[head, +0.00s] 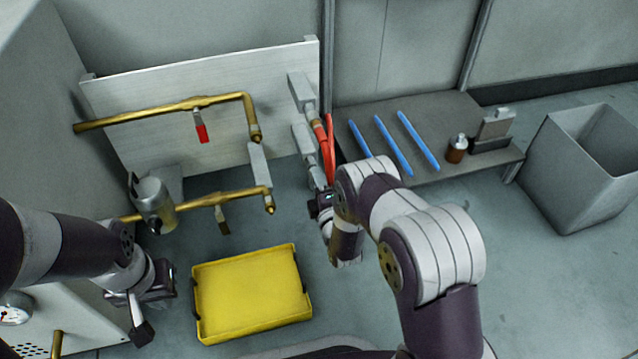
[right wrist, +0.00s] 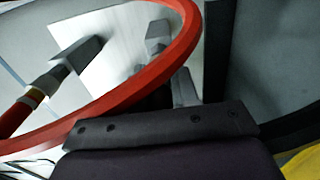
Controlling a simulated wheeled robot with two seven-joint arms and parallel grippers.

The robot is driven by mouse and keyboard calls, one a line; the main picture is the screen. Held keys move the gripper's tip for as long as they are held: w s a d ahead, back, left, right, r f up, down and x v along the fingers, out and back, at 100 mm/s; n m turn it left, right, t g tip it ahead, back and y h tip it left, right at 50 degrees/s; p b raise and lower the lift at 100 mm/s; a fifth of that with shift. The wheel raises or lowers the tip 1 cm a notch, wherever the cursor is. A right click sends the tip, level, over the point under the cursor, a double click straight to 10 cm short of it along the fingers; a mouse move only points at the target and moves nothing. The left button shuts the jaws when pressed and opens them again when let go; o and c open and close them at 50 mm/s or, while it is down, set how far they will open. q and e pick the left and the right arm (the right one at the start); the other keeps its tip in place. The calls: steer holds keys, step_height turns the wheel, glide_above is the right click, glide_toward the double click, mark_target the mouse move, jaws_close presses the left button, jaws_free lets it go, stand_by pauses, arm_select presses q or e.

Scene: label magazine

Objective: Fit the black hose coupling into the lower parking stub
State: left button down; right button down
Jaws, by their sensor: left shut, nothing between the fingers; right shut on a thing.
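My right gripper (head: 322,205) is shut on the black hose coupling, which is mostly hidden by the gripper and arm. A red hose (head: 329,150) runs down to this gripper; it arcs across the right wrist view (right wrist: 150,77). The lower parking stub (head: 315,173) hangs from its grey block just above the gripper; it also seems to show in the right wrist view (right wrist: 185,88). I cannot tell whether coupling and stub touch. The upper stub's block (head: 299,87) carries another coupling with an orange-red hose. My left gripper (head: 141,328) is shut and empty at lower left.
A yellow tray (head: 250,295) lies on the floor. A grey bench (head: 440,112) holds blue rods (head: 393,145) and a brown bottle (head: 457,149). A grey bin (head: 575,170) stands at right.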

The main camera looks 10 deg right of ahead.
steer(key=shift+w, duration=0.45)
steer(key=c, duration=0.8)
jaws_free()
steer(key=s+p, duration=0.2)
steer(key=s, duration=0.1)
steer(key=s+p, duration=0.1)
steer(key=s, duration=0.1)
steer(key=shift+s+d+r+p, duration=0.1)
steer(key=shift+r+p, duration=0.25)
steer(key=shift+r, duration=0.05)
steer(key=s+p, duration=0.1)
steer(key=s, duration=0.4)
steer(key=s+p, duration=0.1)
steer(key=s, duration=0.1)
steer(key=shift+s+d+f+p, duration=0.1)
steer(key=shift+s+f+p, duration=0.2)
steer(key=shift+f+p, duration=0.1)
